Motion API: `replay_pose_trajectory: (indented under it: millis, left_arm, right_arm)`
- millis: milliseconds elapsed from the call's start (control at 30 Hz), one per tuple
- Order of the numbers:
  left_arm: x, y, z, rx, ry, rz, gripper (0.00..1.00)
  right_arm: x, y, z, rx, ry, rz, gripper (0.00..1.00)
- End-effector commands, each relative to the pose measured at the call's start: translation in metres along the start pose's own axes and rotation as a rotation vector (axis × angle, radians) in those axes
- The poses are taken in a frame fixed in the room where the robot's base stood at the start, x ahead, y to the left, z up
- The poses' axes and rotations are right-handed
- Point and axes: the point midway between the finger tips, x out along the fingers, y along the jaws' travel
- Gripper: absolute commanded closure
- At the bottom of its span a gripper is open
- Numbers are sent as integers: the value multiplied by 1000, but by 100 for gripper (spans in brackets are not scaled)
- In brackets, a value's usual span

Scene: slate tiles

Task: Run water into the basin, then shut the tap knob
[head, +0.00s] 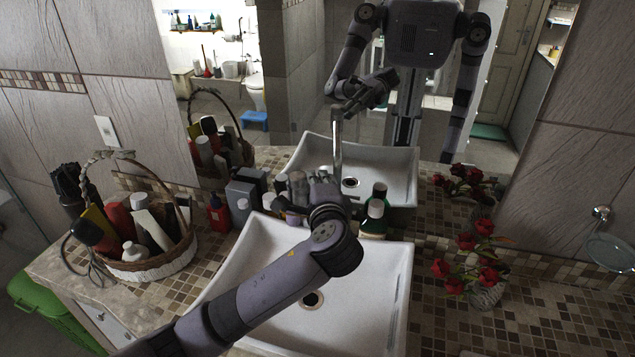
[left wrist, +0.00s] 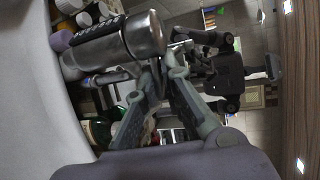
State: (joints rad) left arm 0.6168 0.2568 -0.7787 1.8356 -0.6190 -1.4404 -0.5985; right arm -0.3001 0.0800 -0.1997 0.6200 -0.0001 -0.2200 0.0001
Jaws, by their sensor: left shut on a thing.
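The white basin (head: 382,290) is set in the counter, with a dark drain in its floor; no water shows in the visible part. The thick metal tap body also fills the upper left of the left wrist view (left wrist: 115,46). There my left gripper (left wrist: 165,68) has its fingers closed together at the tap's end, shut on the knob. The knob itself is mostly hidden by the fingers. My right gripper is not in view.
A wicker basket (head: 150,265) of bottles stands left. A red bottle (head: 219,214) and other toiletries crowd the basin's back edge, with a dark green bottle (head: 374,218) close to my gripper. Red flowers (head: 480,255) stand right. A mirror behind reflects me and the basin.

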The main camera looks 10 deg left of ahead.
Motion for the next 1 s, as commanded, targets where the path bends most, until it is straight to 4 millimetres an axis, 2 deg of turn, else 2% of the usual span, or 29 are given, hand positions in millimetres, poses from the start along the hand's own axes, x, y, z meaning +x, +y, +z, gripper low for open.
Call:
replay_pose_trajectory:
  millis: [433,467,733,1000]
  left_arm:
    - [1,1,2,-2,-15,2,100]
    - [1,1,2,-3,-15,2,91]
    - [1,0,2,-2,-14,1,73]
    - [1,0,0,-2,-11,1,71]
  right_arm:
    - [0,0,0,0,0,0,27]
    - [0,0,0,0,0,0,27]
    - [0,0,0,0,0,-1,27]
    - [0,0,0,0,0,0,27]
